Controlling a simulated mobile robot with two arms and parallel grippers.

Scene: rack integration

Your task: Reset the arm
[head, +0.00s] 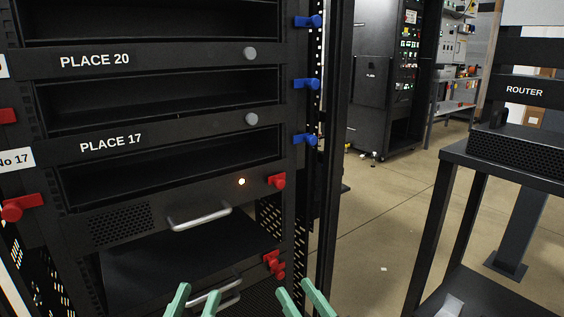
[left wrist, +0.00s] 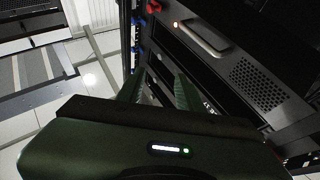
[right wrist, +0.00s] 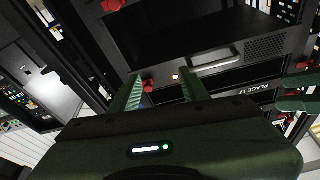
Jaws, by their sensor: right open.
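Both grippers are green-fingered and show at the bottom of the head view, in front of the black rack (head: 297,60). My left gripper (head: 194,303) has its fingers apart with nothing between them. It also shows in the left wrist view (left wrist: 158,88), near the rack front. My right gripper (head: 303,297) is open and empty, to the right of the left one. In the right wrist view (right wrist: 163,90) its fingers are apart, with a red latch (right wrist: 148,86) seen between them. Neither gripper visibly holds anything.
A unit with a silver handle (head: 200,217) and lit orange lamp (head: 241,181) sits below the PLACE 17 slot. Red latches (head: 276,181) and blue latches (head: 307,84) line the rack. A black stand (head: 455,155) at right bears a router (head: 520,150). Floor (head: 385,225) between is clear.

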